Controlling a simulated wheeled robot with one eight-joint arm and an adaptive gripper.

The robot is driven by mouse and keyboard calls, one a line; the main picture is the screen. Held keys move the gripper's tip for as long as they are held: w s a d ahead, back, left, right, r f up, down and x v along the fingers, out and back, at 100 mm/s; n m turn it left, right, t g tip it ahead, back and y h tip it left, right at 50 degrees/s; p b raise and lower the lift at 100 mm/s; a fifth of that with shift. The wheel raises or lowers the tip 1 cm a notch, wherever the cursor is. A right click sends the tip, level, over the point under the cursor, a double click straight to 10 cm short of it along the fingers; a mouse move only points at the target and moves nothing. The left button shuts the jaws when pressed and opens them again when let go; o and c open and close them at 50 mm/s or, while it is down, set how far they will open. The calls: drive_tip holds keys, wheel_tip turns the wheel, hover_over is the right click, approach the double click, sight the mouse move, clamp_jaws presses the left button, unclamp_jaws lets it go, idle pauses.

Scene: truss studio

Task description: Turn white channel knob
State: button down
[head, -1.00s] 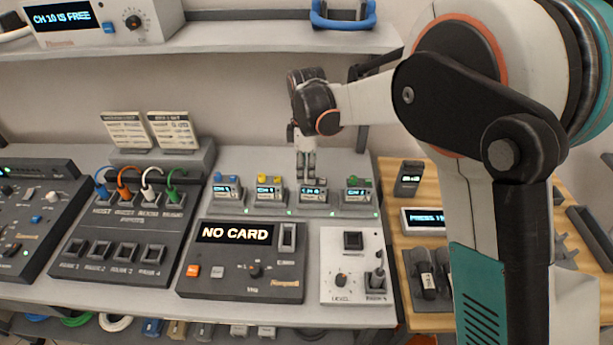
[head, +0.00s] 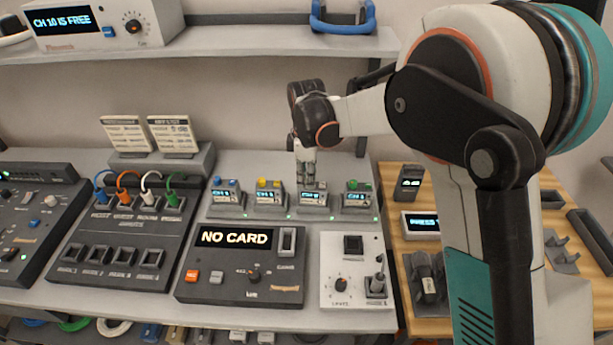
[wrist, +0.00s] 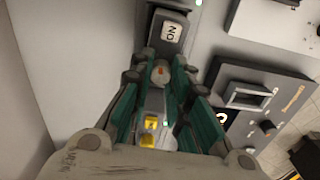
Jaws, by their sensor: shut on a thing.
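The white channel knob (wrist: 160,72), pale with a small red mark, sits between my gripper's teal finger pads in the wrist view. My gripper (wrist: 162,88) is shut on it. In the head view my gripper (head: 307,182) points down at the third small box (head: 313,200) in a row and hides its knob. That box has a lit display, too small to read surely. The top unit's display (head: 62,20) reads "CH 10 IS FREE".
A console (head: 240,290) reading "NO CARD" and a light panel (head: 340,300) lie in front. A shelf (head: 230,45) hangs above.

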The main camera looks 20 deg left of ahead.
drive_tip(key=shift+m, duration=1.2)
drive_tip(key=c, duration=1.5)
unclamp_jaws()
drive_tip(key=shift+o, duration=0.2)
drive_tip(key=shift+r, duration=0.1)
wheel_tip(320, 180, up, 12)
